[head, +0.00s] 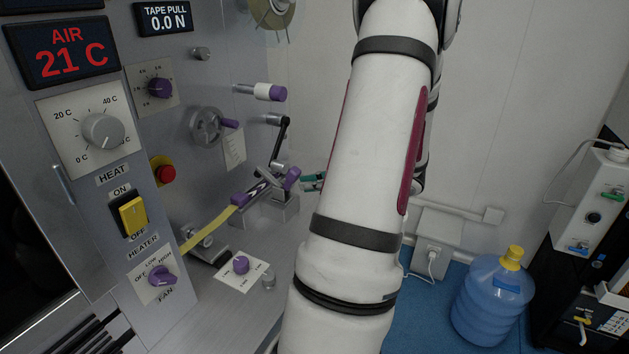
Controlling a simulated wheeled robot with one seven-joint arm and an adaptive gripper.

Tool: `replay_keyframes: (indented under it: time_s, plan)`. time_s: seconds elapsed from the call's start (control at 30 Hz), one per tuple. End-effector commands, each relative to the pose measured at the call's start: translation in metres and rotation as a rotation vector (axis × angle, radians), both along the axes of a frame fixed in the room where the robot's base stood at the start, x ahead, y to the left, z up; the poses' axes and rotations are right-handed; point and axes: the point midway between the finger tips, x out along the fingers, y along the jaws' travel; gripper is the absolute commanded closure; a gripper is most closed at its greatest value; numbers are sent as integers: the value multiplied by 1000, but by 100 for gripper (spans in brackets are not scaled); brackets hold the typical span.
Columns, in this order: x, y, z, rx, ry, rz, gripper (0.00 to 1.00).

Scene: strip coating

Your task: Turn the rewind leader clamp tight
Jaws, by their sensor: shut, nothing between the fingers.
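A small metal clamp assembly (265,190) with purple grips stands on a grey block at the end of a yellow strip (212,228). I cannot tell for sure which part is the rewind leader clamp. A purple knob (292,177) is on its right side, and a black crank arm (281,142) rises behind it. My gripper (312,181) shows only as teal fingertips just right of the purple knob. It is shut and empty; whether it touches the knob cannot be told. My arm hides the rest of the gripper.
The panel at left carries a heat dial (103,131), a yellow heater switch (132,214), a red button (166,173) and a handwheel (206,127). A purple-ended roller (268,91) sticks out above the clamp. A blue water bottle (490,300) stands on the floor at right.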

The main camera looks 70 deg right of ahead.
Motion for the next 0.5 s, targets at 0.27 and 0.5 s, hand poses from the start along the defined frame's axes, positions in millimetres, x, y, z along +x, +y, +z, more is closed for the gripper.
replay_keyframes:
  time_s: [0.27, 0.5]
  plan:
    - [10, -1, 21, 18, 208, 6, 100]
    - [18, -2, 25, 36, 320, 0, 100]
